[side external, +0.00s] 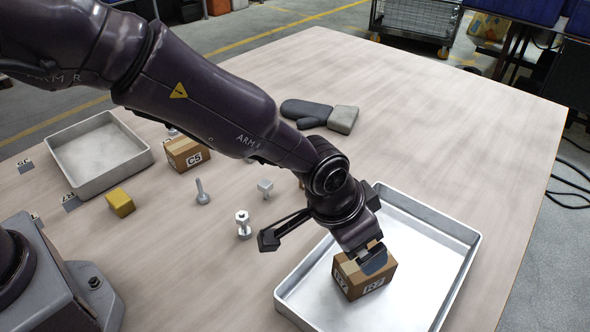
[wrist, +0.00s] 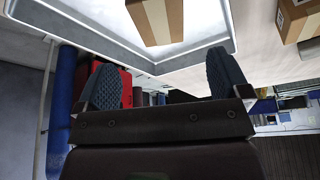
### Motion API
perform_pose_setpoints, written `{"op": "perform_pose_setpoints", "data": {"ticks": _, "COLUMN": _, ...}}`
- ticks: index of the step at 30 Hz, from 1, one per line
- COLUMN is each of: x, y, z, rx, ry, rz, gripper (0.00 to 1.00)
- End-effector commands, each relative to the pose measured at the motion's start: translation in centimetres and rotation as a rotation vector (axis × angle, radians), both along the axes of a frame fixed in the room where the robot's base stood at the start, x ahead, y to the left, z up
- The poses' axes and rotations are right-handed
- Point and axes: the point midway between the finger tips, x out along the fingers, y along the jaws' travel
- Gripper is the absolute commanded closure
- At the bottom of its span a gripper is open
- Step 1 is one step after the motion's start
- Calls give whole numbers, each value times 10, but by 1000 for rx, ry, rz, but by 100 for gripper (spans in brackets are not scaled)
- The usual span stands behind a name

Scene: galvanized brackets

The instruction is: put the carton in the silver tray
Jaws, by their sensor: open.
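A brown cardboard carton (side external: 350,279) with black-and-white labels sits inside the silver tray (side external: 459,273), near its left front part, and looks to rest on the floor. My gripper (side external: 372,258) is just above the carton; one dark fingertip overlaps its top in the side view, so contact cannot be told there. In the wrist view my gripper (wrist: 165,80) shows two widely spread fingers with nothing between them. The carton (wrist: 157,20) is beyond the fingertips in that view, inside the tray (wrist: 200,48).
A second tray (side external: 68,158), paler and empty, lies at the left. Between the trays are another carton (side external: 186,153), a yellow block (side external: 120,202), a bolt (side external: 202,191) and small metal parts (side external: 243,224). A dark mitt (side external: 305,110) lies behind. The table's right side is clear.

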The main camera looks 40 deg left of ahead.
Motion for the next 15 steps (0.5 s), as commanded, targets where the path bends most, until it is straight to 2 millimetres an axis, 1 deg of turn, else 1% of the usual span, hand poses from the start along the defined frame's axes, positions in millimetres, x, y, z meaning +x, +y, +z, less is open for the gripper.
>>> {"op": "perform_pose_setpoints", "data": {"ticks": 5, "x": 0, "y": 1, "z": 1, "rx": -2, "ry": 1, "rz": 2, "gripper": 6}}
{"op": "perform_pose_setpoints", "data": {"ticks": 8, "x": 2, "y": 11, "z": 14, "rx": -19, "ry": 12, "rz": 22, "gripper": 6}}
{"op": "perform_pose_setpoints", "data": {"ticks": 11, "x": 3, "y": 36, "z": 43, "rx": -61, "ry": 35, "rz": 65, "gripper": 6}}
{"op": "perform_pose_setpoints", "data": {"ticks": 12, "x": 2, "y": 50, "z": 59, "rx": -82, "ry": 45, "rz": 87, "gripper": 6}}
{"op": "perform_pose_setpoints", "data": {"ticks": 14, "x": -2, "y": 74, "z": 84, "rx": -114, "ry": 60, "rz": 117, "gripper": 6}}
{"op": "perform_pose_setpoints", "data": {"ticks": 15, "x": -7, "y": 90, "z": 101, "rx": -134, "ry": 68, "rz": 135, "gripper": 6}}
